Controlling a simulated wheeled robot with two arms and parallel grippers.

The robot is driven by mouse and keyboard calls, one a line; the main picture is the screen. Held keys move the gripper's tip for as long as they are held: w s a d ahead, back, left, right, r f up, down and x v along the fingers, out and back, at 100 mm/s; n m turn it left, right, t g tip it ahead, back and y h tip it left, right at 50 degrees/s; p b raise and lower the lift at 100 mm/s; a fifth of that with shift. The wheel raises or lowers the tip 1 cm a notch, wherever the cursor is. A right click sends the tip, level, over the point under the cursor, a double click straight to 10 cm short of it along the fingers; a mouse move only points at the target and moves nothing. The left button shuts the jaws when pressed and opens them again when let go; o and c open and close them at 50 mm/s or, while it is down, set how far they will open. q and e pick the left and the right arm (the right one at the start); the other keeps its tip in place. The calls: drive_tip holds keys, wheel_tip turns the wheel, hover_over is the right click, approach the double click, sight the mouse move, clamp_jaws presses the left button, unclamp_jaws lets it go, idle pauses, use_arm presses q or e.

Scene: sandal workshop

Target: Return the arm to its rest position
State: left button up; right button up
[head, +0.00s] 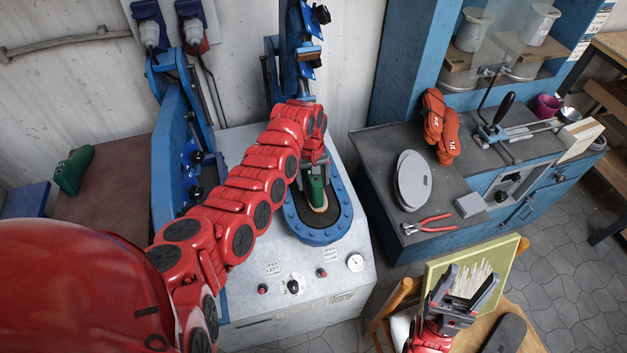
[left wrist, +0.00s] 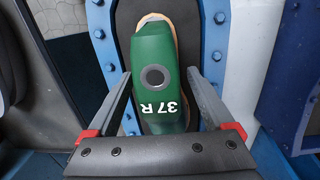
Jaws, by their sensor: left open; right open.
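My left arm reaches across the head view to the press. My left gripper (head: 313,172) is just above a green shoe last (head: 316,193) standing in the blue-rimmed oval bed (head: 318,235). In the left wrist view the last (left wrist: 160,80) bears the mark "37 R" and a tan sole edge shows at its far end. The open left fingers (left wrist: 159,76) are on either side of it, with gaps visible. My right gripper (head: 462,288) is open and empty at the lower right, in front of a green-framed board.
The press's grey panel (head: 300,300) has knobs and a gauge. Another green last (head: 73,171) lies on the brown surface at left. The blue workbench (head: 380,160) at right holds orange gloves (head: 440,125), red pliers (head: 428,224) and a grey oval (head: 412,181). A dark sole (head: 505,333) lies at lower right.

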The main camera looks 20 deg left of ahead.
use_arm(q)
drive_tip(key=r+b, duration=0.1)
drive_tip(key=r, duration=0.2)
drive_tip(key=r+b, duration=0.1)
drive_tip(key=r, duration=0.2)
drive_tip(key=shift+w+a+r+b, duration=0.15)
drive_tip(key=shift+a+b, duration=0.05)
drive_tip(key=shift+b, duration=0.1)
drive_tip(key=shift+r, duration=0.4)
